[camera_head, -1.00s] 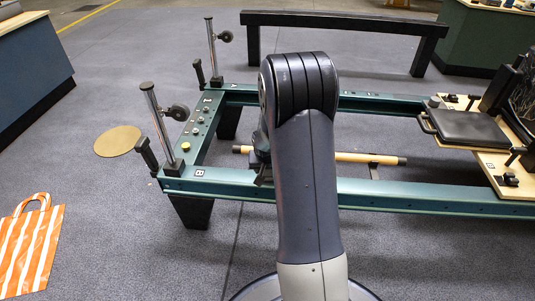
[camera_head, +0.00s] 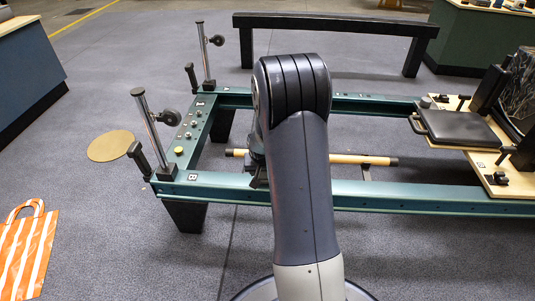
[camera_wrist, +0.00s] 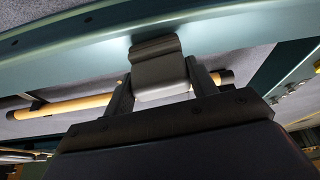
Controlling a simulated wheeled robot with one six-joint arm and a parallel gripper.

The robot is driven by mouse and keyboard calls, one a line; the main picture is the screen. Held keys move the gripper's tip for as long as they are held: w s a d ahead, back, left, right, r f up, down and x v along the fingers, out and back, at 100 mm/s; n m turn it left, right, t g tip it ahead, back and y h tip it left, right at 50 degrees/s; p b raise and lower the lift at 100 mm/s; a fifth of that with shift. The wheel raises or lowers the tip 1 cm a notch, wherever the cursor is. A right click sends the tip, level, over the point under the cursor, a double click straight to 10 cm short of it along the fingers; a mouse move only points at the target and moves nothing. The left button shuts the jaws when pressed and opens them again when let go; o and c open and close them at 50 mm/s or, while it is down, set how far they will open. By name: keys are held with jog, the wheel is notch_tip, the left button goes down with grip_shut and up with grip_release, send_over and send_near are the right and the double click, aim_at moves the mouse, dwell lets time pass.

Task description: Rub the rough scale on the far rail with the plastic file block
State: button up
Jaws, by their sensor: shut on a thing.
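My gripper (camera_wrist: 160,85) is shut on a grey block (camera_wrist: 158,70), which I take for the plastic file block, in the wrist view. The block is close to a teal rail (camera_wrist: 85,32); whether it touches cannot be told. In the head view, my arm hides most of the gripper, whose dark part (camera_head: 259,172) shows over the inner side of the near rail (camera_head: 420,200). The far rail (camera_head: 370,104) runs behind my arm, partly hidden. I cannot make out any rough scale on it.
A wooden bar (camera_head: 350,159) lies between the rails. The left end beam (camera_head: 196,130) carries knobs and upright posts. A carriage with a black pad (camera_head: 455,128) is at right. A striped bag (camera_head: 27,250) lies on the floor at left. A black beam (camera_head: 335,22) stands behind.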

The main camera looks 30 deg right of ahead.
jog(key=shift+w+r+p, duration=0.1)
jog(key=shift+r+p, duration=2)
jog(key=shift+r, duration=1.65)
jog(key=shift+a, duration=0.1)
